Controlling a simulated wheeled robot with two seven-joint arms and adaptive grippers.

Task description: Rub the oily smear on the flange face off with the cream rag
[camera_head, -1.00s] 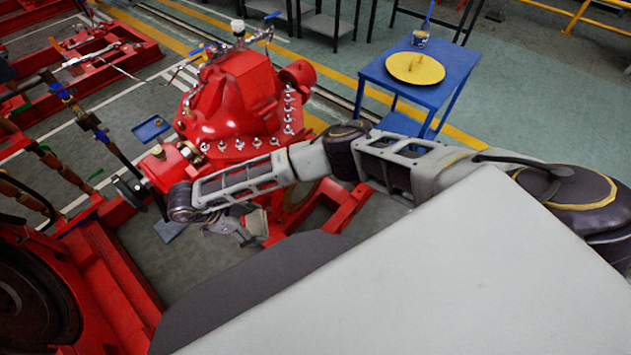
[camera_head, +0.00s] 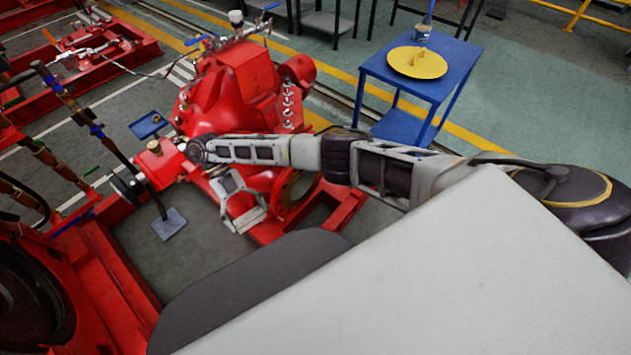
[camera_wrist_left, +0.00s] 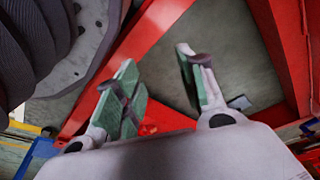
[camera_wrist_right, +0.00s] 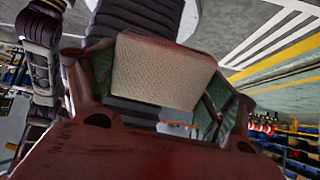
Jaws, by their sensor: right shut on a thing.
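My right gripper (camera_head: 240,207) is shut on the cream rag (camera_head: 249,219), in front of the red pump (camera_head: 225,95). In the right wrist view the rag (camera_wrist_right: 165,72) is a flat, pale textured piece spanning the space between the two fingers. The round flange face (camera_head: 299,187) shows on the pump's near side, just right of the rag, with a visible gap between them in the picture. It is partly shadowed and I cannot make out the smear. My left gripper (camera_wrist_left: 155,75) is open and empty in the left wrist view, above red frame beams; it is outside the head view.
Red base beams (camera_head: 325,212) lie below the flange. A red engine frame (camera_head: 105,275) fills the lower left, with a handwheel (camera_head: 127,190) near the pump. A blue table (camera_head: 440,88) with a yellow disc (camera_head: 417,63) stands at upper right.

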